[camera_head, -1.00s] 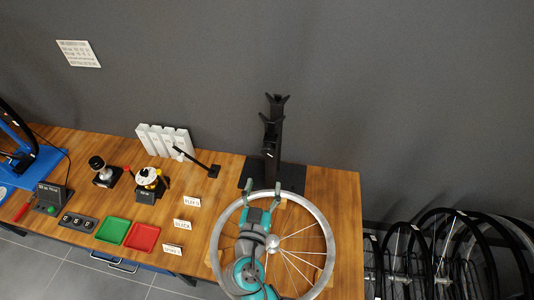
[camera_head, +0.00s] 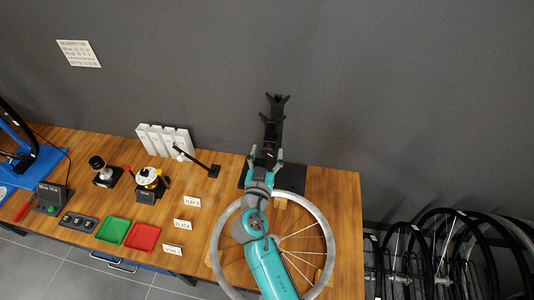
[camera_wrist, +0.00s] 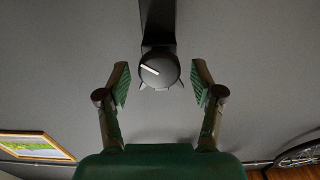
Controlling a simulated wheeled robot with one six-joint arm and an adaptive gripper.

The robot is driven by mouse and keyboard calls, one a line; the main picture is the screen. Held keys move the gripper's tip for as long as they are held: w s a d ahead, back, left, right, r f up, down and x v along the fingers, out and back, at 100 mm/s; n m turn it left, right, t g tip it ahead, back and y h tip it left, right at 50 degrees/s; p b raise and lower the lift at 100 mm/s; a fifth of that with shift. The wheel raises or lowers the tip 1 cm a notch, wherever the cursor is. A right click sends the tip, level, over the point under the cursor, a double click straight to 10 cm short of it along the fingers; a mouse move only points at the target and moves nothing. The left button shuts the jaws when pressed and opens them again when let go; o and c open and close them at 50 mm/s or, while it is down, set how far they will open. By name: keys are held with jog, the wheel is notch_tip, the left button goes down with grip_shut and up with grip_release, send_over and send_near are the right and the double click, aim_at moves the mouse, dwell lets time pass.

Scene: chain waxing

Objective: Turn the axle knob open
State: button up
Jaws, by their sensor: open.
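The axle knob (camera_wrist: 159,71) is a round dark knob with a white line across its face, set on a black post. In the wrist view it lies between my fingertips, slightly beyond them, and its white line slants down to the right. My gripper (camera_wrist: 161,84) is open, with a clear gap on both sides of the knob. In the head view my gripper (camera_head: 265,159) is at the lower part of the black stand (camera_head: 274,115), and I cannot make out the knob there.
A spoked wheel (camera_head: 325,222) lies under my arm on the wooden table (camera_head: 346,205). Wheels in a rack (camera_head: 440,250) are at the right.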

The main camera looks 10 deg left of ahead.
jog(key=shift+w, duration=0.1)
jog(key=c, duration=1.1)
